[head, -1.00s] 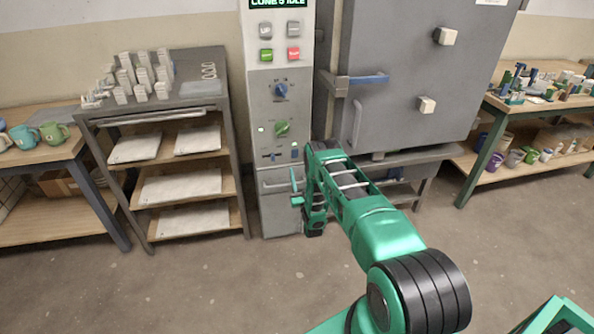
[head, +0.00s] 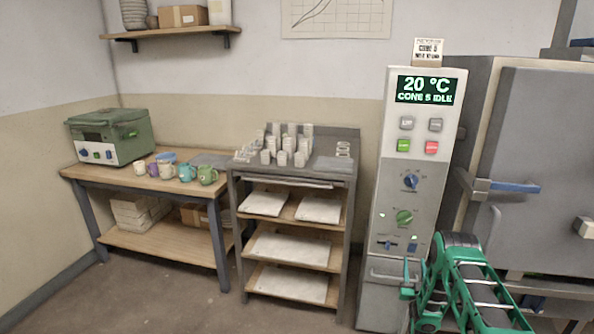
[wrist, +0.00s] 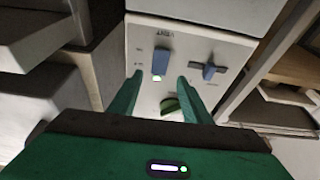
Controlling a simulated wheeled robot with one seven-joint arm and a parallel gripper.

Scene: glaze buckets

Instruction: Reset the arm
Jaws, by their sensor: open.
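My gripper (wrist: 158,95) shows in the wrist view as two green fingers, apart and with nothing between them. Beyond the fingers is the white control panel (wrist: 140,40) with a blue slider (wrist: 160,62), a second blue lever (wrist: 209,71) and a green knob (wrist: 170,104) partly behind a finger. In the head view my green arm (head: 470,285) is at the lower right, in front of the kiln's control column (head: 378,290). The column's display (head: 425,90) reads 20 °C and CONE 5 IDLE. The fingertips are small in the head view, near the column's lower part.
The kiln (head: 545,140) with a blue-handled latch (head: 515,187) stands at right. A workbench (head: 100,185) holds mugs (head: 187,172) and a green box-like device (head: 112,137). Floor is open in front.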

